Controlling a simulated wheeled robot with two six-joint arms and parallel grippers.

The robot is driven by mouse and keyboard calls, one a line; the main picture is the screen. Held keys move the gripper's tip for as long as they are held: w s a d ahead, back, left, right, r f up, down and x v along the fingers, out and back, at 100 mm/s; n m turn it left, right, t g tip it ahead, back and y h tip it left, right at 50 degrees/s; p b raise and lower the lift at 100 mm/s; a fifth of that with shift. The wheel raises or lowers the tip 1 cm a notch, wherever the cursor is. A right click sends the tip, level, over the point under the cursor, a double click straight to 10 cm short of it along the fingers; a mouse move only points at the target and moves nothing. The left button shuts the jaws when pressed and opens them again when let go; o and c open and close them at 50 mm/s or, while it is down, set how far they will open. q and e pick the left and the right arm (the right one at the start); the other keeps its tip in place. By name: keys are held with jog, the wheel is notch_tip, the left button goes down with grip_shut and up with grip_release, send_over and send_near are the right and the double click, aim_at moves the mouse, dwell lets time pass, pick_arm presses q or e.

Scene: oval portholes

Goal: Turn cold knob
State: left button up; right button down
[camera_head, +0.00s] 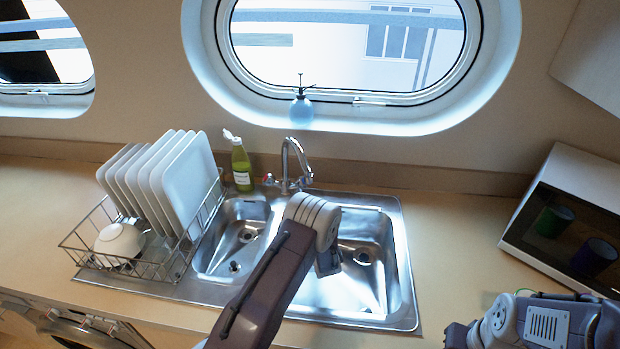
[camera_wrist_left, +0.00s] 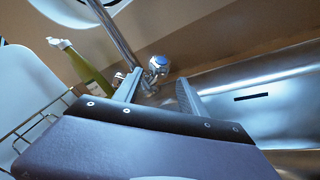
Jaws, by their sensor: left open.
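The chrome tap (camera_head: 288,165) stands behind the double sink, with a small red-marked knob (camera_head: 269,179) on its left. In the left wrist view, the cold knob (camera_wrist_left: 158,65) is chrome with a blue cap, beside the tap's pipe (camera_wrist_left: 112,32). My left gripper (camera_wrist_left: 159,86) is open, and its two fingers point toward the cold knob. The knob appears between and just beyond the fingertips, with no clear contact. In the head view my left arm reaches over the sink and its jaws are hidden. My right arm shows at the lower right, its jaws not visible.
A dish rack (camera_head: 180,262) with plates and a bowl stands left of the sink (camera_head: 402,265). A green bottle (camera_head: 241,166) stands left of the tap. A spray bottle (camera_head: 301,110) is on the window ledge.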

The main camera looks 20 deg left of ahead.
aim_at(304, 187)
pick_arm(q)
jog(key=x, duration=0.4)
jog(key=shift+w+p, duration=0.15)
jog(key=shift+p, duration=0.2)
jog(key=x, duration=0.3)
jog(key=shift+w+a+r, duration=0.15)
jog(key=shift+w+a, duration=0.1)
jog(key=shift+a, duration=0.15)
jog(key=shift+w+a, duration=0.2)
jog(key=shift+w, duration=0.3)
jog(key=shift+s, duration=0.1)
grip_shut()
jog(key=n+y+b, duration=0.1)
jog(key=b, duration=0.2)
jog(key=shift+d+f, duration=0.1)
jog(key=shift+f, duration=0.25)
jog(key=shift+r, duration=0.25)
grip_release()
pick_arm(e)
notch_tip(304, 187, down, 2)
jog(key=shift+f, duration=0.1)
